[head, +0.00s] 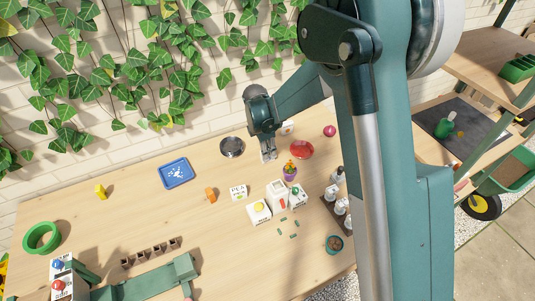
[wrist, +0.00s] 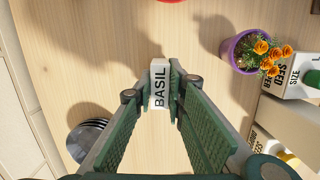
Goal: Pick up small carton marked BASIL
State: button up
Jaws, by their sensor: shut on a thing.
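The small white carton marked BASIL (wrist: 159,88) is in the middle of the wrist view, its dark lettering reading along its length. My gripper (wrist: 160,82) is shut on it, with one fingertip against each long side. In the head view my gripper (head: 268,154) points down over the back part of the table, between a dark round dish and a red dish. The carton is small and partly hidden by the fingers there. I cannot tell whether it touches the table.
The dark dish (head: 231,147) is left of my gripper and the red dish (head: 302,150) right. A blue tray (head: 177,173) lies left. Bare wood surrounds the carton.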

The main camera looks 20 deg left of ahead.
jog(key=shift+r+p, duration=0.5)
jog(key=shift+r, duration=4.3)
